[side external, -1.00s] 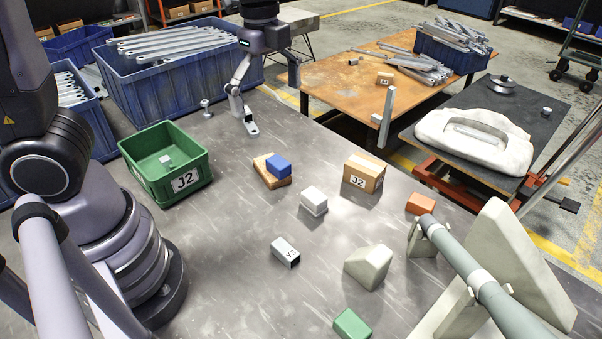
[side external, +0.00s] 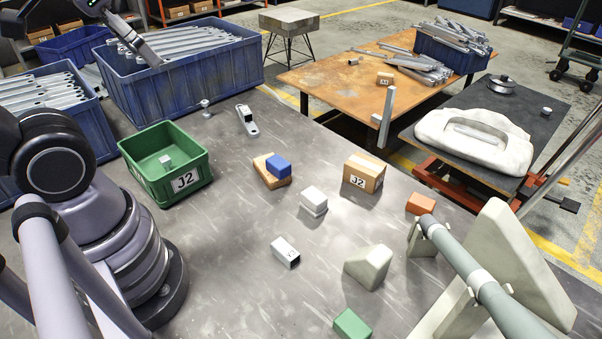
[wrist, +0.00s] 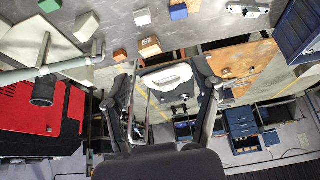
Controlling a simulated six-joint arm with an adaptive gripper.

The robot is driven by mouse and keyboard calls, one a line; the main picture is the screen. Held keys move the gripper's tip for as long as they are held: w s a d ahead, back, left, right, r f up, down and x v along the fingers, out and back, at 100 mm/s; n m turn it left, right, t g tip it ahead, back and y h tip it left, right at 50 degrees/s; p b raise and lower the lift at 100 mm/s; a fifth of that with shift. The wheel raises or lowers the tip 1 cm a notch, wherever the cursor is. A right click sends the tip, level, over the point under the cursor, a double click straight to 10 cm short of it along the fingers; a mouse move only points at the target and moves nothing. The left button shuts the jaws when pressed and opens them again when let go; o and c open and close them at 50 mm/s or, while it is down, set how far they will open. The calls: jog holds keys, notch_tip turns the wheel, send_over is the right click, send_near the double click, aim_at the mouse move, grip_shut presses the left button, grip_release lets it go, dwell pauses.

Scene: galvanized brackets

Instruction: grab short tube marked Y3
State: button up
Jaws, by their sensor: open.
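A short silver-grey square tube (side external: 285,251) lies on the metal table in the side view, its dark open end facing lower right. A small dark mark on it is too small to read surely. I cannot make the tube out in the wrist view. My gripper (wrist: 163,85) is open and empty in the wrist view, its two fingers spread wide. In the side view my gripper shows only partly at the top left, high up in front of the big blue bin and far from the tube.
Around the tube stand a white block (side external: 314,200), a grey wedge (side external: 369,266), a green block (side external: 352,324) and a J2 box (side external: 363,173). A green bin (side external: 140,180), blue block (side external: 278,167) and bracket (side external: 247,121) lie farther back. A pipe on stands (side external: 470,270) is at right.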

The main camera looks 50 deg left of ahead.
jog(key=w+d+f+n+g+h, duration=0.1)
jog(key=w+f+n+g+h, duration=0.3)
jog(key=w+f, duration=0.3)
jog(key=w+d+f+n+g+h, duration=0.2)
jog(key=w+f+n+g+h, duration=0.15)
jog(key=f, duration=0.55)
jog(key=n+t+h, duration=0.2)
jog(key=n+h, duration=0.4)
jog(key=n, duration=0.4)
send_near(284, 248)
jog(key=shift+w+a+r, duration=0.45)
jog(key=shift+a+r, duration=0.15)
jog(key=shift+r, duration=0.2)
jog(key=shift+s+d+f+n, duration=0.1)
jog(key=shift+f+n, duration=0.25)
jog(key=x, duration=0.8)
jog(key=shift+d+f, duration=0.2)
jog(key=x, duration=0.5)
jog(key=shift+s+f, duration=0.2)
jog(key=shift+s, duration=0.1)
